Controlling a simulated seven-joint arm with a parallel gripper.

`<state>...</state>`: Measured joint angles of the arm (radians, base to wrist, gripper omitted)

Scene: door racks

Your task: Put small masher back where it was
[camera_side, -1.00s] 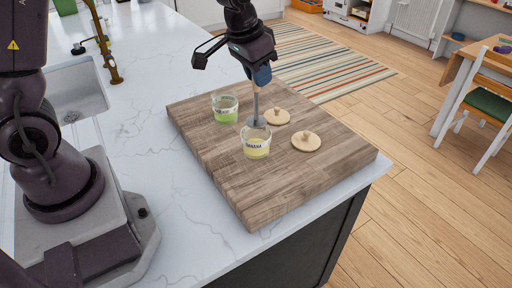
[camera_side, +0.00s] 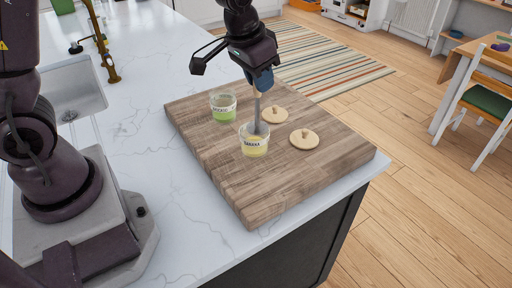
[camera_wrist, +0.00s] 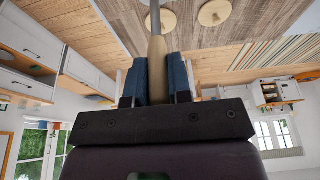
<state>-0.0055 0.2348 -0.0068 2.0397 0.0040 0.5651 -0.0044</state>
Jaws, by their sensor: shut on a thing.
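My gripper (camera_side: 261,84) is shut on the small masher (camera_side: 257,108), with its blue fingers on either side of the handle. The wrist view shows the fingers (camera_wrist: 159,80) closed around the light wooden handle (camera_wrist: 157,57) and a grey shaft beyond it. The masher hangs nearly upright, its lower end inside a clear cup labelled banana (camera_side: 254,147) with yellow contents. I cannot tell whether the masher head touches the contents.
A second clear cup with green contents (camera_side: 223,112) stands behind left on the wooden board (camera_side: 285,191). Two round wooden lids lie on the board, one to the right (camera_side: 304,139) and one further back (camera_side: 273,115). The board's front part is clear. A sink (camera_side: 75,95) is at left.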

